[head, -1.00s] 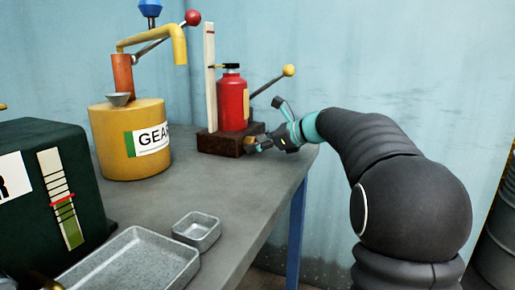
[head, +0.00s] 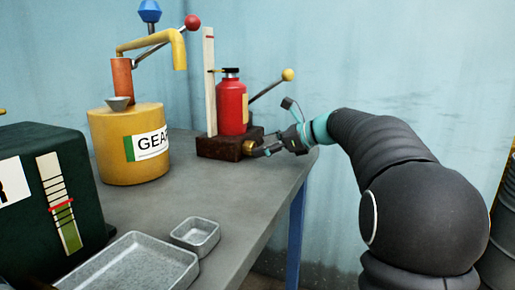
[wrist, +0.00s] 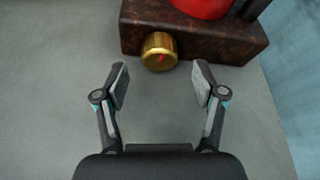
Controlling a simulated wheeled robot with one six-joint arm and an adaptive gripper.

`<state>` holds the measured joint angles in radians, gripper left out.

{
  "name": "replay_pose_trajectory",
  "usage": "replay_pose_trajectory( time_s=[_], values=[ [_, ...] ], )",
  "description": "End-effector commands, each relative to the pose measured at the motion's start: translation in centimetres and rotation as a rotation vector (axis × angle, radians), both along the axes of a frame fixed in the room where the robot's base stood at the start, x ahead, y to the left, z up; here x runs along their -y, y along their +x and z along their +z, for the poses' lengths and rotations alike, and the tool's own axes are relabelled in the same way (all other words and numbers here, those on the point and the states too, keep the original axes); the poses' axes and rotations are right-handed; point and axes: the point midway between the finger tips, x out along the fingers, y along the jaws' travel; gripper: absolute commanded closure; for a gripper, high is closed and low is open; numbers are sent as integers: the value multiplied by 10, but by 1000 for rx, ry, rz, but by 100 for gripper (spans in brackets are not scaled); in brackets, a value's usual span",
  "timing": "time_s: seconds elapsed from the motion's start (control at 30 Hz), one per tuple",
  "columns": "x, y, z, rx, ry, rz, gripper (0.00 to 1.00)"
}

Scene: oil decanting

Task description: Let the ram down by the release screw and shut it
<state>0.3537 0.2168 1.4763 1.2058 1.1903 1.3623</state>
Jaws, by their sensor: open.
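The red ram (head: 232,105) stands upright on a dark brown base block (head: 217,147) at the far end of the bench. The brass release screw (wrist: 159,50) sticks out of the base's near side, with a small red mark on its face. It also shows in the head view (head: 249,147). My gripper (wrist: 160,86) is open and empty. Its two fingers stand apart to the left and right, just short of the screw and not touching it. In the head view my gripper (head: 265,150) is at the base's right front.
A pale upright scale (head: 210,80) stands beside the ram, and a yellow-knobbed lever (head: 288,75) slants up behind it. A yellow gear oil drum (head: 130,170), a dark green box (head: 25,200), a small tray (head: 196,232) and a larger tray (head: 130,268) share the bench. The bench edge (head: 270,215) is close to my arm.

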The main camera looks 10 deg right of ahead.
Motion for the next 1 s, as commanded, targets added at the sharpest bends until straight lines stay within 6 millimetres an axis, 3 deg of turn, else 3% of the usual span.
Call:
replay_pose_trajectory(
  time_s=[0.4,1.0],
  values=[
    [53,-46,28,1,-2,-2,30],
    [62,-54,33,0,-1,1,30]
  ],
)
